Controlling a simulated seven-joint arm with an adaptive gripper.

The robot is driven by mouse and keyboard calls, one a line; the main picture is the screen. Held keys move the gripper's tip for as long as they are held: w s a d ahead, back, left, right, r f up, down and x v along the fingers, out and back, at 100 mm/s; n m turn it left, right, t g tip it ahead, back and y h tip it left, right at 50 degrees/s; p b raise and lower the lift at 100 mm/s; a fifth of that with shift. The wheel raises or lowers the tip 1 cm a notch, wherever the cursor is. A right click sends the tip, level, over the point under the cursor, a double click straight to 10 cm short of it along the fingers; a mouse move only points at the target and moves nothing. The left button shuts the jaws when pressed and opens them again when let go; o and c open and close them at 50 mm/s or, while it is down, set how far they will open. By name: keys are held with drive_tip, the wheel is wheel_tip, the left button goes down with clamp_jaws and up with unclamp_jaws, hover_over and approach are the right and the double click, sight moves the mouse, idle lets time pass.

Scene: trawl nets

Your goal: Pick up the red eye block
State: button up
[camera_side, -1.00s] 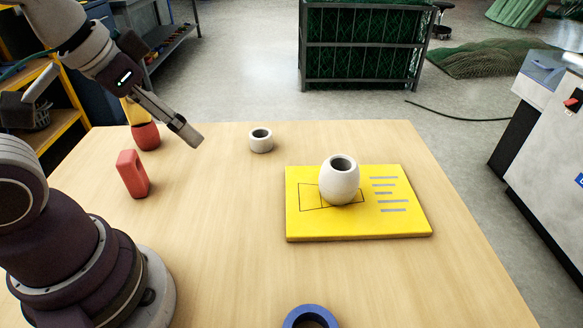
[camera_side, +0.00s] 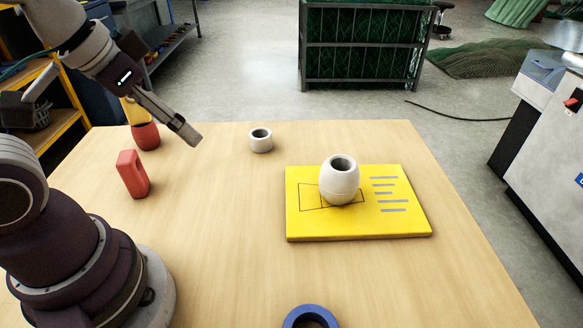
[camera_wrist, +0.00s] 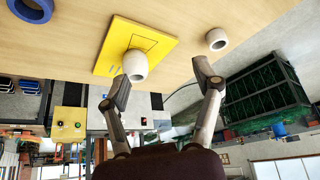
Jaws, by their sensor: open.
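The red block with an eye-like opening (camera_side: 132,174) stands upright on the left part of the table, near my arm's base. It does not show in the wrist view. My gripper (camera_side: 190,136) is in the air above the table's far left side, up and to the right of the red block and apart from it. In the wrist view its two fingers (camera_wrist: 162,85) are spread with nothing between them.
A red rounded piece (camera_side: 146,136) stands behind the block. A white ring (camera_side: 260,141) is right of the gripper. A white hollow float (camera_side: 340,180) stands on a yellow board (camera_side: 300,225). A blue ring (camera_side: 310,318) lies at the front edge. The table's middle is clear.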

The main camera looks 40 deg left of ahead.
drive_tip(key=w+a+f+n+g, duration=0.25)
drive_tip(key=a+n, duration=0.25)
drive_tip(key=a, duration=0.3)
drive_tip(key=n+g, duration=0.3)
drive_tip(key=n, duration=0.3)
hover_over(135, 176)
drive_tip(key=a, duration=0.2)
drive_tip(key=f, duration=0.6)
drive_tip(key=shift+w, duration=0.4)
drive_tip(key=f, duration=1.1)
drive_tip(key=shift+s+a, duration=0.25)
drive_tip(key=shift+a, duration=0.1)
drive_tip(key=shift+r, duration=0.1)
drive_tip(key=shift+c, duration=0.4)
clamp_jaws()
